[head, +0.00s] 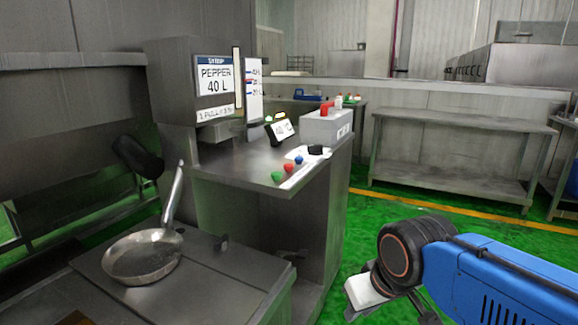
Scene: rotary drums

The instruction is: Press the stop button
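Green (277,176), red (289,168) and blue (298,160) round buttons sit in a row on a pale strip along the front right edge of the steel counter (235,168). No label on them is readable, so I cannot read which one is marked stop; the red one is in the middle. My blue arm enters at the lower right. The pale end of my gripper (364,291) hangs below the black wrist joint, over the green floor, lower and to the right of the buttons and apart from them.
A dispenser (212,84) labelled "PEPPER 40 L" stands on the counter. A pan (142,257) lies at the lower left. Green floor (400,212) is open right of the counter.

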